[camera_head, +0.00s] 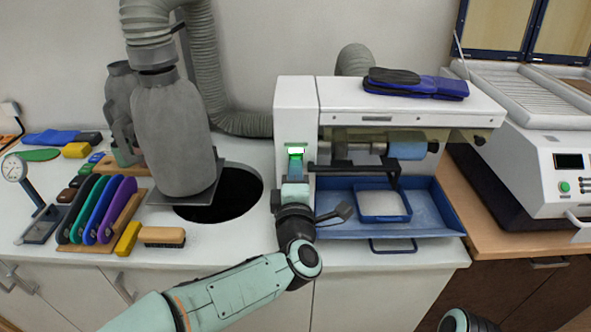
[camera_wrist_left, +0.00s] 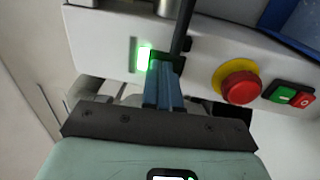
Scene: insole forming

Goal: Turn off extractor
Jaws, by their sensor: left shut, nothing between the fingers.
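The white machine (camera_head: 297,98), apparently the extractor unit, stands on the counter with a hose behind it. A green lit rectangle (camera_head: 296,150) glows on its front; it also shows in the left wrist view (camera_wrist_left: 144,58). My left gripper (camera_head: 296,162) is shut and empty, its tips at the panel just by the lit rectangle. In the left wrist view the fingertips (camera_wrist_left: 164,66) overlap a dark part beside the light; I cannot tell whether they touch it. A red button on a yellow ring (camera_wrist_left: 240,86) and a green-and-red switch (camera_wrist_left: 290,95) sit to the right.
A blue tray (camera_head: 445,215) projects under the roller. Another white machine (camera_head: 565,160) stands right.

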